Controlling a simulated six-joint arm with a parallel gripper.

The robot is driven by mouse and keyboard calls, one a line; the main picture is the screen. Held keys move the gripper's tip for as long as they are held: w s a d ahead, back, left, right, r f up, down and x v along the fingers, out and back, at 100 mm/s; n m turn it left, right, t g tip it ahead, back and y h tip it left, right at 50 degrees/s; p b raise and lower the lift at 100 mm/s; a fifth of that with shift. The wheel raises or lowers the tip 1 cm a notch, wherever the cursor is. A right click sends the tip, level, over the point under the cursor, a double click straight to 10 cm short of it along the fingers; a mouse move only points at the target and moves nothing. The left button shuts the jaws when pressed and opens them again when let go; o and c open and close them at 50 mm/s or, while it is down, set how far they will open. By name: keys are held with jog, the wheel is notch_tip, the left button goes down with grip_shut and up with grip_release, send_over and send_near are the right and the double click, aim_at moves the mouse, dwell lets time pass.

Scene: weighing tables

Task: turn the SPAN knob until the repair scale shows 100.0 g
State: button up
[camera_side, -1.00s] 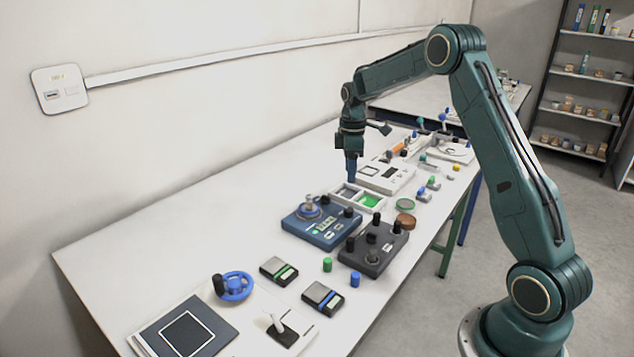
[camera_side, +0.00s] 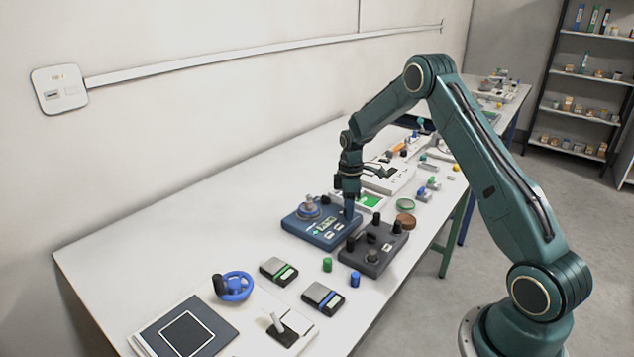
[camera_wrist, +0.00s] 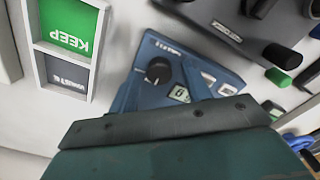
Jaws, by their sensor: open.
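The blue repair scale (camera_side: 318,231) sits on the white table, with a weight (camera_side: 309,204) on its round pan. One black knob (camera_side: 326,200) stands at its back edge. My gripper (camera_side: 349,214) points down at the scale's right corner and hides the other knob in the side view. In the wrist view a black knob (camera_wrist: 158,70) shows on the scale (camera_wrist: 158,45), between my open blue fingers. I cannot tell whether they touch it. The display (camera_wrist: 180,94) is partly covered and its reading cannot be made out. The knob labels are too small to read.
A dark grey device with black knobs (camera_side: 373,254) stands close at the right. The KEEP and WASTE tray (camera_wrist: 66,50) lies behind the scale. Small pocket scales (camera_side: 279,271) and green and blue caps (camera_side: 327,265) lie in front.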

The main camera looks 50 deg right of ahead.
jog(key=c, duration=1)
jog(key=shift+m, duration=0.5)
jog(key=m, duration=0.8)
jog(key=shift+m, duration=0.4)
jog(key=m, duration=0.5)
jog(key=shift+d, duration=0.1)
jog(key=m, duration=0.4)
jog(key=shift+m, duration=0.3)
